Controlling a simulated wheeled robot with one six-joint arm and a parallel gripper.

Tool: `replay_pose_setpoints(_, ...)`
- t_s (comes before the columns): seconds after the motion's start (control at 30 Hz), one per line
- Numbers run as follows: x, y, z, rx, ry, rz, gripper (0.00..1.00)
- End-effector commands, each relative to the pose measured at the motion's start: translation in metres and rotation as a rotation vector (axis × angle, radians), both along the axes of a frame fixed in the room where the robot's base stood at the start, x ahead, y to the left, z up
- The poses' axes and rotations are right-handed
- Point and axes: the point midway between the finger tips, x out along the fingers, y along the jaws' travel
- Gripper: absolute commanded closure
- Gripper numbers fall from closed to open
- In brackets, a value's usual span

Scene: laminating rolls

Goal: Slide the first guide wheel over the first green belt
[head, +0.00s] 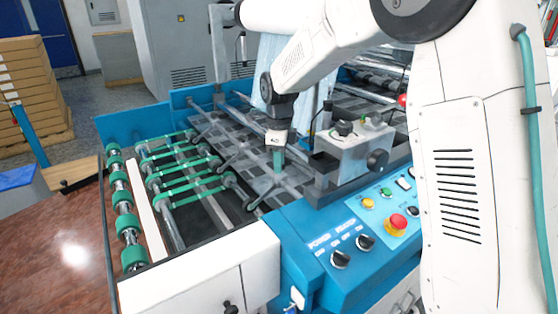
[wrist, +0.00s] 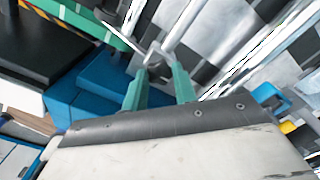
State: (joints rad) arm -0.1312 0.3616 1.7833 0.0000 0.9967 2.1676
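Several green belts (head: 184,187) run side by side over rollers on the left part of the blue machine; the nearest is toward the front. My gripper (head: 278,163) points down over the machine bed, to the right of the belts. In the wrist view, its two green fingers (wrist: 160,82) are apart. A small grey metal piece (wrist: 157,66) with thin rods shows between or just beyond the fingertips. It looks like a guide wheel's mount, but I cannot tell whether the fingers touch it. Which wheel is the first is not clear.
A grey box with black knobs (head: 350,150) stands close to the right of my gripper. The control panel (head: 375,215) has a red button (head: 397,223). Green rollers (head: 127,228) line the machine's left edge. Metal bars cross the bed near the gripper.

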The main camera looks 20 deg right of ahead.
Motion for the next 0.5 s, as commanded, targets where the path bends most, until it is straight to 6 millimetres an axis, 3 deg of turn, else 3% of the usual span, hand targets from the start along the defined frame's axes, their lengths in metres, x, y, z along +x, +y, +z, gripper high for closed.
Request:
replay_pose_setpoints(0.17,-0.005,-0.002,0.001,0.000,0.000,0.000,1.00)
replay_pose_setpoints(0.33,-0.032,-0.011,0.001,0.000,0.000,-0.001,1.00)
replay_pose_setpoints(0.5,-0.043,-0.014,0.001,0.000,0.000,0.000,1.00)
